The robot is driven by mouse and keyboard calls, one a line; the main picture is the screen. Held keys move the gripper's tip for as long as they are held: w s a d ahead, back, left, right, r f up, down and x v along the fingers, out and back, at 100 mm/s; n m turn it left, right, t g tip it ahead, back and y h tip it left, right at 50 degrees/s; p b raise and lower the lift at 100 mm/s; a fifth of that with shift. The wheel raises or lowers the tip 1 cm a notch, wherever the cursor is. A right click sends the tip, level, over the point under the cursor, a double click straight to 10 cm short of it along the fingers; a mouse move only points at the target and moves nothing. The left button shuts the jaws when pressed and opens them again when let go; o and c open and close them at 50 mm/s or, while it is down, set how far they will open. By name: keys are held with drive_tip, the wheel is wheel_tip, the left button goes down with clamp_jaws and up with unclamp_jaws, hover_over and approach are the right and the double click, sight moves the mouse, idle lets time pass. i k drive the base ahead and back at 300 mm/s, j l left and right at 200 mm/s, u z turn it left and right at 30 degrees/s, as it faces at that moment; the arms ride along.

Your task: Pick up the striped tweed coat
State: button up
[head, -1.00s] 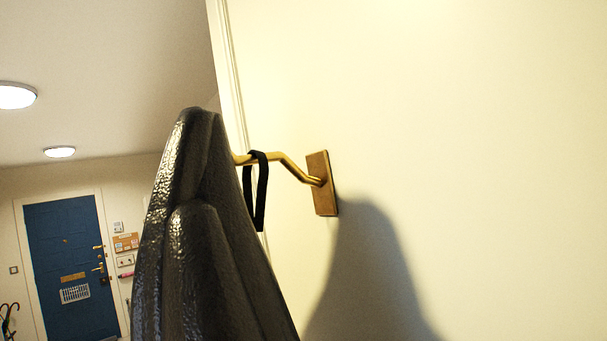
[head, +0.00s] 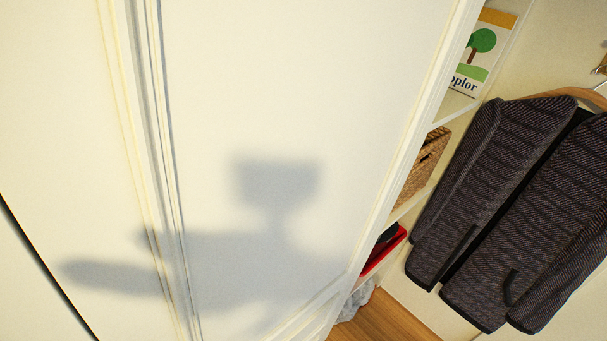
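The striped tweed coat (head: 515,195) hangs at the right side of the head view. It is dark with fine stripes and black edging, open at the front, and its right part runs out of the frame. It hangs on a wooden hanger (head: 566,93) with a metal hook. My gripper is not in view, so I cannot see its fingers or whether it holds anything.
A white panelled surface (head: 270,90) fills the left and middle, with a shadow on it. Behind its edge are shelves with a tree-picture box (head: 483,52), a wicker basket (head: 424,165) and a red item (head: 384,250). Wooden floor (head: 385,318) shows below.

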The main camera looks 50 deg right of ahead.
sight(516, 223)
drive_tip(key=z, duration=2.45)
